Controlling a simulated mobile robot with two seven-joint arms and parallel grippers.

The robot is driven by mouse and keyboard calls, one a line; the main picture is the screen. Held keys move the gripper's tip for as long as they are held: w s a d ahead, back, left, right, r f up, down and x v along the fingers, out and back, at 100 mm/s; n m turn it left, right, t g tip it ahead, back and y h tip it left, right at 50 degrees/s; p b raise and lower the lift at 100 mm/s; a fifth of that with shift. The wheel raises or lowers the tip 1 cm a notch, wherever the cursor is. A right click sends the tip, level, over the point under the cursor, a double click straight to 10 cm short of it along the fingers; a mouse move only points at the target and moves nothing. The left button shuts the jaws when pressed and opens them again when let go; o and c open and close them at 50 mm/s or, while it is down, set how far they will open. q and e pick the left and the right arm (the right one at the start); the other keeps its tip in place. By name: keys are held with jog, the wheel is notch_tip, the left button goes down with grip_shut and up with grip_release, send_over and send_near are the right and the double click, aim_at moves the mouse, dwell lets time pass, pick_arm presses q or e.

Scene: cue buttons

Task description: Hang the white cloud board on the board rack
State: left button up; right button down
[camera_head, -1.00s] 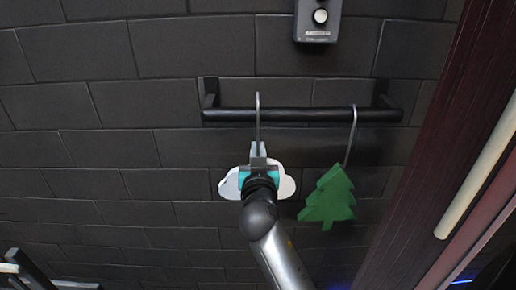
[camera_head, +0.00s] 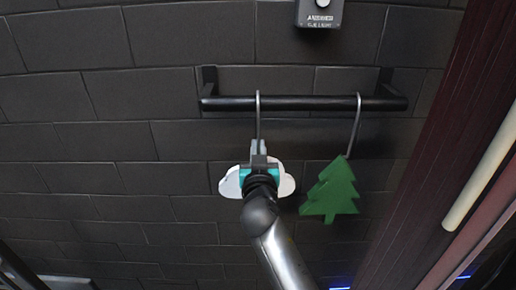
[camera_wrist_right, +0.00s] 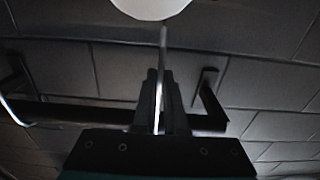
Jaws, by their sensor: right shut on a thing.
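The white cloud board (camera_head: 229,184) is in front of the wall, partly hidden behind my right gripper (camera_head: 258,150). Its thin metal hook (camera_head: 258,122) rises from the gripper to the black rail of the board rack (camera_head: 305,103), left of the rail's middle. The hook's tip shows just above the rail; I cannot tell whether it bears on it. My right gripper is shut on the hook's shank just above the board. The right wrist view shows the fingers (camera_wrist_right: 160,103) closed on it, with the white board (camera_wrist_right: 150,8) at the top edge. My left gripper is not in view.
A green tree board (camera_head: 330,192) hangs by its hook from the right part of the rail. A grey box (camera_head: 319,12) with a button is on the wall above. A dark red panel with a pale bar (camera_head: 482,165) stands at right. The rail's middle is free.

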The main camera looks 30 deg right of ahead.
jog(key=c, duration=0.9)
grip_release()
jog(key=shift+r, duration=0.1)
jog(key=shift+o, duration=0.5)
jog(key=shift+f, duration=0.2)
jog(key=o, duration=0.4)
jog(key=shift+r, duration=0.1)
